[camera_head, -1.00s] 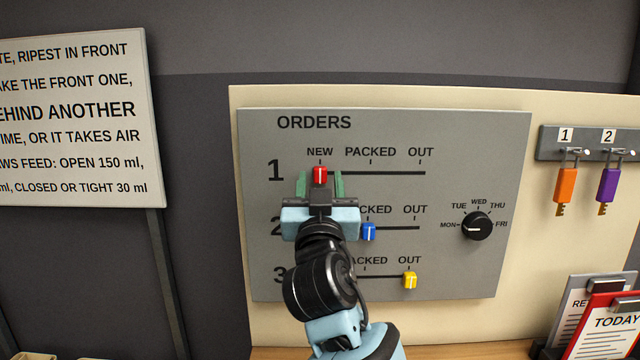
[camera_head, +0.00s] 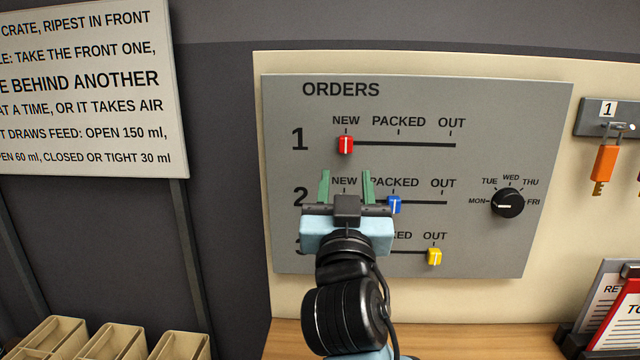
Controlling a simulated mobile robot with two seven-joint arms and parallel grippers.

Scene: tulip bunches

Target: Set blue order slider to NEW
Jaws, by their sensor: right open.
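The blue slider knob (camera_head: 394,204) sits on row 2 of the grey ORDERS panel (camera_head: 420,100), at or near the PACKED mark, right of my right gripper. The row 2 NEW label (camera_head: 344,181) shows between the fingers of my right gripper (camera_head: 346,188). That gripper is open and empty, with its green fingers pointing up. It hides the left part of the row 2 slot. The red knob (camera_head: 345,145) stands at NEW on row 1. The yellow knob (camera_head: 434,257) stands at OUT on row 3. My left gripper is not in view.
A black day dial (camera_head: 507,202) is on the panel's right, with its mark toward MON. An orange key tag (camera_head: 605,165) hangs further right. Clipboards (camera_head: 618,305) stand at lower right. Beige crates (camera_head: 112,343) are at lower left, under a text sign (camera_head: 85,90).

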